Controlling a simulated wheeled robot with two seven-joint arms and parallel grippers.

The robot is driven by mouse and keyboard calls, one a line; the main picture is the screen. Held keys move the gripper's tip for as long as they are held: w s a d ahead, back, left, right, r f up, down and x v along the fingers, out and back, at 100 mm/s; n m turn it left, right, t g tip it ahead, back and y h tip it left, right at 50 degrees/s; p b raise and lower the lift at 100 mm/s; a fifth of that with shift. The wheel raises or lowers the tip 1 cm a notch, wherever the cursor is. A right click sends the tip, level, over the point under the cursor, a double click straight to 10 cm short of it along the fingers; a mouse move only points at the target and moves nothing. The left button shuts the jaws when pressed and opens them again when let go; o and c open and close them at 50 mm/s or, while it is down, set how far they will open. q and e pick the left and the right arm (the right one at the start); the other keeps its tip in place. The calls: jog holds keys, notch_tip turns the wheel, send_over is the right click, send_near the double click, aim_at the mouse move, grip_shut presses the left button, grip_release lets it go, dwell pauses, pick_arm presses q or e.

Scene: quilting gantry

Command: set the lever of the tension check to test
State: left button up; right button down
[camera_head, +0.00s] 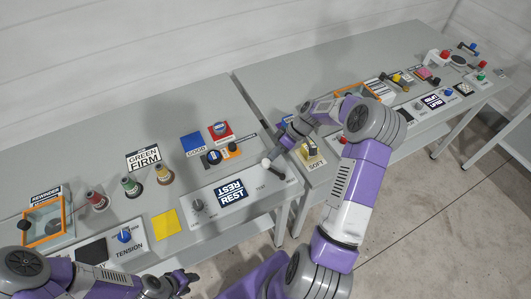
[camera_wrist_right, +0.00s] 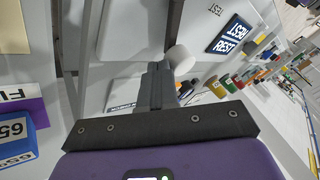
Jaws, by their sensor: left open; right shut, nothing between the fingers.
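The tension check panel (camera_head: 215,207) is a light box on the near left table, with a dial and a display (camera_head: 232,192) reading REST. Its lever has a white knob (camera_head: 266,162) at the panel's far edge; the TEST label (camera_head: 260,188) is nearer. My right gripper (camera_head: 281,143) is shut and empty, just beyond the lever. In the right wrist view, the shut fingers (camera_wrist_right: 158,84) are right beside the white knob (camera_wrist_right: 180,58); I cannot tell if they touch. The display (camera_wrist_right: 232,36) shows there too. My left gripper (camera_head: 182,281) is open and empty at the near table edge.
Blue and red pads with a round knob (camera_head: 218,128) lie behind the panel. Several spools (camera_head: 131,187) stand to its left, near a yellow pad (camera_head: 166,225). A second table (camera_head: 380,48) with more controls stands to the right, partly hidden by my right arm.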

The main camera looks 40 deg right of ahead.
jog(key=shift+a+n+g, duration=0.7)
jog(key=shift+n, duration=0.4)
jog(key=shift+a+n+g, duration=0.7)
jog(key=shift+n, duration=0.4)
jog(key=w+d, duration=0.2)
jog(key=d, duration=0.1)
jog(key=shift+w, duration=0.35)
jog(key=p+v, duration=0.1)
jog(key=v, duration=0.9)
jog(key=shift+s+d+f, duration=0.1)
jog(key=shift+d, duration=0.05)
